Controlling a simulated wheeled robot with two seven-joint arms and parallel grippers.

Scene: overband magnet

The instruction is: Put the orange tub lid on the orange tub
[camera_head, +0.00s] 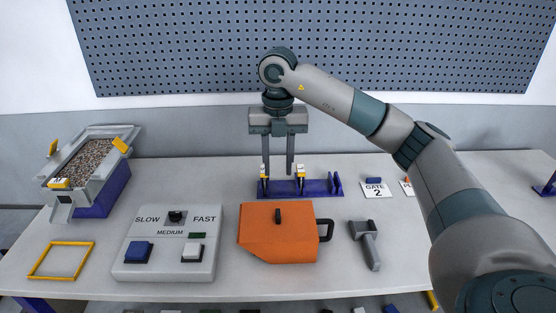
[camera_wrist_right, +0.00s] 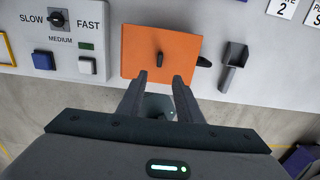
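The orange tub (camera_head: 285,254) stands on the table near the middle front, with a dark handle on its right side. The orange tub lid (camera_head: 258,222), with a dark knob, lies over the tub's top; whether it is fully seated I cannot tell. The lid also shows in the right wrist view (camera_wrist_right: 150,45), covering the tub. My right gripper (camera_head: 278,175) points down with its fingers apart and nothing between them, above the table and clear of the lid's knob. In the wrist view its fingertips (camera_wrist_right: 158,78) overlap the lid's near edge. My left gripper is not in view.
A purple rack (camera_head: 318,188) with yellow-topped pieces stands behind the tub. A control box (camera_head: 170,265) is left of it and a grey scoop (camera_head: 368,245) right of it. A gravel-filled tray (camera_head: 92,155) and a yellow frame (camera_head: 62,275) are at left. A pegboard (camera_head: 200,50) hangs behind.

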